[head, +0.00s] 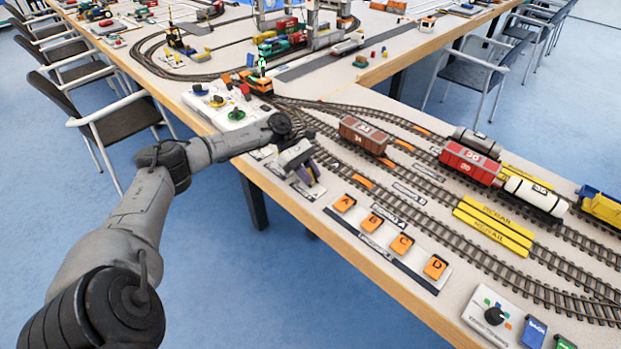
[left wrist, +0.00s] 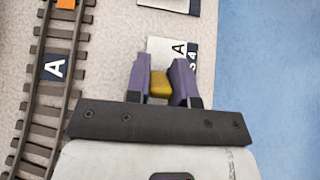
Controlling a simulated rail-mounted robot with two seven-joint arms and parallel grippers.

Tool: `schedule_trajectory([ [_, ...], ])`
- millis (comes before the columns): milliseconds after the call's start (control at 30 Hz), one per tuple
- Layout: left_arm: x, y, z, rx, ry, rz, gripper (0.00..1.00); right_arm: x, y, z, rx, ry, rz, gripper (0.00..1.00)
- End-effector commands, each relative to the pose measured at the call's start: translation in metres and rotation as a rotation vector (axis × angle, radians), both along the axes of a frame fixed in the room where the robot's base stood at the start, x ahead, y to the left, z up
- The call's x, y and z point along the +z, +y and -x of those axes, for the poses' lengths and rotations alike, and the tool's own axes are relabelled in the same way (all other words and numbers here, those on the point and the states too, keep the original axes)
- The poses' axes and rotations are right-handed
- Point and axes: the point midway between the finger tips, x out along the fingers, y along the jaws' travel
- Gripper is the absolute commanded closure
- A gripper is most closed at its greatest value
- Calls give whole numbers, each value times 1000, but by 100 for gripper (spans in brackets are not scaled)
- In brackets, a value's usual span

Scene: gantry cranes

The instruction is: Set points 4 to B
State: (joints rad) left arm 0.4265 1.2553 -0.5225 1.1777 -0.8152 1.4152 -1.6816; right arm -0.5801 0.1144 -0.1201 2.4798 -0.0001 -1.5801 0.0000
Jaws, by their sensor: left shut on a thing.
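My left gripper (head: 302,166) is at the near edge of the layout table, low over a small white plate (head: 312,190). In the left wrist view its two purple fingers (left wrist: 161,80) are shut on a yellow lever handle (left wrist: 160,88). The handle's lower part is hidden by the gripper. A label plate (left wrist: 180,52) lies just past the fingertips, with an "A" and what looks like "S4". The left end of the lever's travel and any B mark are hidden. My right gripper is not in view.
A dial panel (head: 496,314) is at the lower right. A console with coloured knobs (head: 218,104) and an orange locomotive (head: 258,86) are behind my gripper. Wagons, such as a brown one (head: 363,135), stand on the tracks.

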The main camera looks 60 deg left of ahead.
Motion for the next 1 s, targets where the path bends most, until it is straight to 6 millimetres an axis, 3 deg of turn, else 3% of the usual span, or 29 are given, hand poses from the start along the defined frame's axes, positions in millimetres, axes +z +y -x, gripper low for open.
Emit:
schedule_trajectory([
  [467,0,0,0,1,-4,13,100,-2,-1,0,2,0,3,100],
  [500,0,0,0,1,-4,13,77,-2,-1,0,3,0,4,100],
  [700,0,0,0,1,-3,13,58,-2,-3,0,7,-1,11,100],
  [767,0,0,0,1,-3,13,52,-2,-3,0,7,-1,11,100],
  [1000,0,1,0,1,-3,13,52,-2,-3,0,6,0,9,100],
])
